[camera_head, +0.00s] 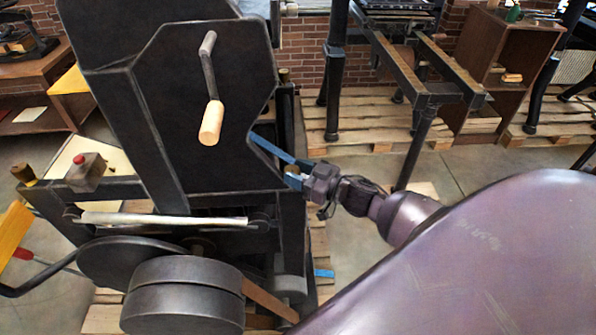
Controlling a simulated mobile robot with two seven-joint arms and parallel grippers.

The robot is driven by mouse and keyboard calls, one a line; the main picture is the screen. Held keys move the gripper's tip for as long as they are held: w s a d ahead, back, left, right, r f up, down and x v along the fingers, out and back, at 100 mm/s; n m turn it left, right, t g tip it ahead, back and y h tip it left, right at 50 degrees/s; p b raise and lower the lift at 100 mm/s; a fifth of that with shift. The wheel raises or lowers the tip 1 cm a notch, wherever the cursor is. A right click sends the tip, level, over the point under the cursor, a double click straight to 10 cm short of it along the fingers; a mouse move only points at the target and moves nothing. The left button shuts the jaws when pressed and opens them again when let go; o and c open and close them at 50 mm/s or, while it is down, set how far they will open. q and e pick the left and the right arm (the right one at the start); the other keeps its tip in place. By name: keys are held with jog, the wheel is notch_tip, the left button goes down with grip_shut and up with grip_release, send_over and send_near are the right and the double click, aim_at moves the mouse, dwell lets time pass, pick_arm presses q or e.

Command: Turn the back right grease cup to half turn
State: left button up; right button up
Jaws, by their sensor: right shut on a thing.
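The dark hand press (215,120) fills the left half of the head view. A small brass-coloured cup (284,75) tops a dark post at the press's right side, towards the back. My right gripper (284,163) reaches in from the right, below that cup. Another brass-coloured cup (23,173) sits at the press's left end. My left gripper is not in view.
A crank with a wooden handle (211,122) sticks out from the press's side plate. Round dark drums (185,290) stand below. Another press frame (410,60) and a wooden shelf unit (505,65) stand behind on pallets. Grey floor (470,170) shows between.

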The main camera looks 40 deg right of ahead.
dwell(0.3)
jog(key=o, duration=0.9)
jog(key=shift+s, duration=0.1)
jog(key=b+v, duration=0.1)
jog(key=v, duration=0.9)
jog(key=shift+s+d, duration=0.2)
jog(key=shift+s, duration=0.1)
jog(key=shift+b, duration=0.3)
